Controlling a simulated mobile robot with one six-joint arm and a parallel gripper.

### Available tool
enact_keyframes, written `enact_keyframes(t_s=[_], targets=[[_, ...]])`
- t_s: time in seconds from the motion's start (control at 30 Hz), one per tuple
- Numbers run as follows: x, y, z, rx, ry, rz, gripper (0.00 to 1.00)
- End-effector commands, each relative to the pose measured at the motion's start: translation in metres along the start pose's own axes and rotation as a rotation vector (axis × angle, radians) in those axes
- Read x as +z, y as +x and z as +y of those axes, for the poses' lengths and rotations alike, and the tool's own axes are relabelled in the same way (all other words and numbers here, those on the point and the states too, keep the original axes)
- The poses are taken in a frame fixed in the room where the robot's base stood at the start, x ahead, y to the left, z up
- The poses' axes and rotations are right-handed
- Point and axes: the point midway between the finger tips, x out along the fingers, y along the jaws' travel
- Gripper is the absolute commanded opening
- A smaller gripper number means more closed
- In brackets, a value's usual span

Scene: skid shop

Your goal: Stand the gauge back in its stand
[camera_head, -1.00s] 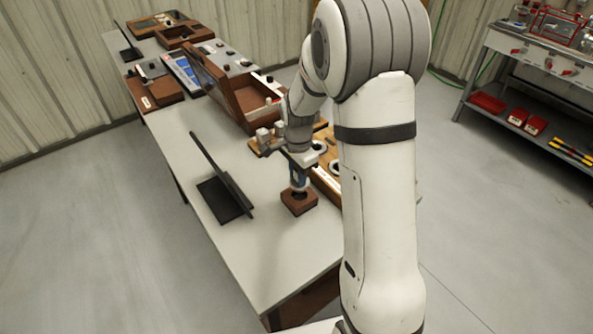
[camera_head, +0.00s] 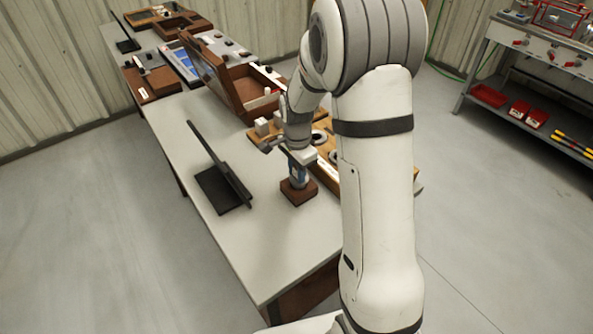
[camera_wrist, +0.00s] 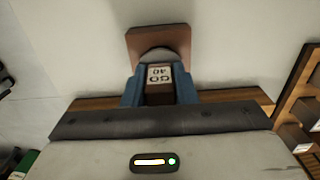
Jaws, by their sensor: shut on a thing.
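My gripper (camera_head: 298,177) is shut on the gauge (camera_wrist: 159,74), whose white label reads "GO 40" between the blue fingers in the wrist view. The gauge is upright, with its grey round end toward the brown block stand (camera_head: 299,194). The stand also shows in the wrist view (camera_wrist: 176,36), just beyond the fingertips. The gauge's lower end meets the stand's top, but the fingers hide much of it in the head view. I cannot tell how deep it sits.
A black angled holder (camera_head: 222,187) stands on the table (camera_head: 262,240) to the left. A wooden tray with round parts (camera_head: 321,137) is close behind my gripper at the right. An open brown case (camera_head: 243,95) lies farther back. The table's front is clear.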

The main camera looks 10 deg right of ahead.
Motion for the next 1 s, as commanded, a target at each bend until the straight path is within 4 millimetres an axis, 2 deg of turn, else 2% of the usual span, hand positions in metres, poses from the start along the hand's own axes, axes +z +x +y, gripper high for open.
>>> enact_keyframes(t_s=[1.0], targets=[[0.0002,0.0055,-0.0006,-0.001,-0.001,0.0,0.0]])
